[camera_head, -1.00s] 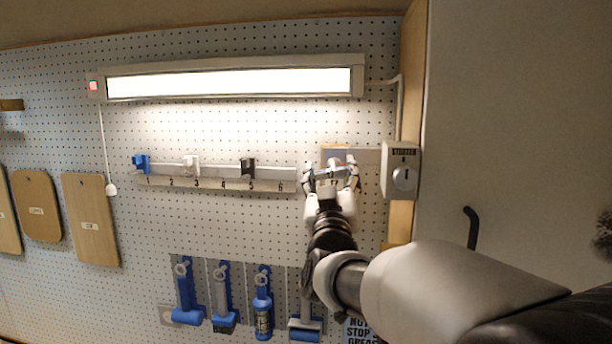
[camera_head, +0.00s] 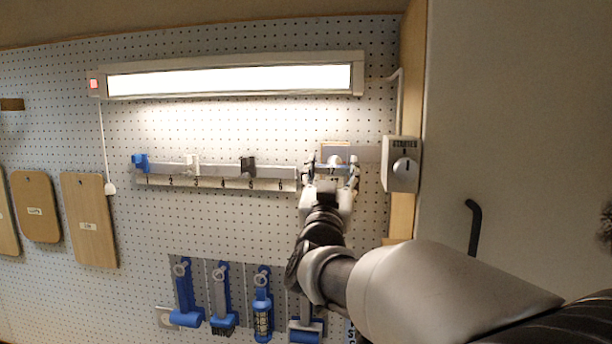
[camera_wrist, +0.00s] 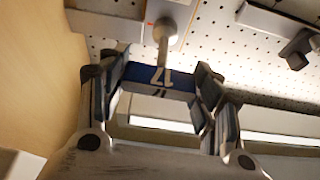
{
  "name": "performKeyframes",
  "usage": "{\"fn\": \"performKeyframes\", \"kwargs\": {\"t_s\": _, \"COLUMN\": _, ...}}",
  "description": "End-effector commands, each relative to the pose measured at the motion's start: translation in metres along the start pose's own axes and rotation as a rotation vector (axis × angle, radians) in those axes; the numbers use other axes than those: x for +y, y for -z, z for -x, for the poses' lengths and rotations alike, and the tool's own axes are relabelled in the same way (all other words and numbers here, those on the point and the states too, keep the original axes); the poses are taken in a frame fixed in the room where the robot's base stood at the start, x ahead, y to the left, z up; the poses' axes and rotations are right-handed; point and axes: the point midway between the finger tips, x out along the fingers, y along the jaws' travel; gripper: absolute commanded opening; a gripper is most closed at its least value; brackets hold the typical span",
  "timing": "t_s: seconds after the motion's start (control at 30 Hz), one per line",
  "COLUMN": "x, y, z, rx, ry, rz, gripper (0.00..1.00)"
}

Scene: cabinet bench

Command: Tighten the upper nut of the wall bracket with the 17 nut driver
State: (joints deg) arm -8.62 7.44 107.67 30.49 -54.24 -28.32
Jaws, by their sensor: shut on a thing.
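My gripper (camera_head: 330,183) is at the pegboard wall, at the right end of the numbered rail. In the wrist view, my gripper (camera_wrist: 152,92) is shut on the blue handle of the nut driver (camera_wrist: 150,74), marked 17. Its grey shaft runs to a round head (camera_wrist: 165,31) in front of a light plate on the wall. The wall bracket seems to be this plate (camera_head: 335,147), seen just above my gripper in the head view. The nuts cannot be made out. I cannot tell whether the driver's head sits on a nut.
A grey switch box (camera_head: 401,164) is close on the right, beside the wooden edge (camera_head: 399,218). The rail (camera_head: 215,178) with blue, white and dark holders lies to the left. A lit lamp (camera_head: 230,80) is above. Blue-handled tools (camera_head: 222,300) hang below.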

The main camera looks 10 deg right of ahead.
Motion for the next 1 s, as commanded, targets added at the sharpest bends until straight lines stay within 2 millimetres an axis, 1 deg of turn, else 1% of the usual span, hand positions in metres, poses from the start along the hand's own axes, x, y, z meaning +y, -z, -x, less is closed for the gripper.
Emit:
{"fn": "performKeyframes", "kwargs": {"t_s": 0.47, "x": -0.0004, "y": 0.0001, "z": 0.0001, "rx": 0.001, "ry": -0.009, "rz": -0.023, "gripper": 0.27}}
{"fn": "performKeyframes", "kwargs": {"t_s": 1.0, "x": -0.0016, "y": -0.0004, "z": 0.0005, "rx": 0.004, "ry": -0.081, "rz": -0.202, "gripper": 0.27}}
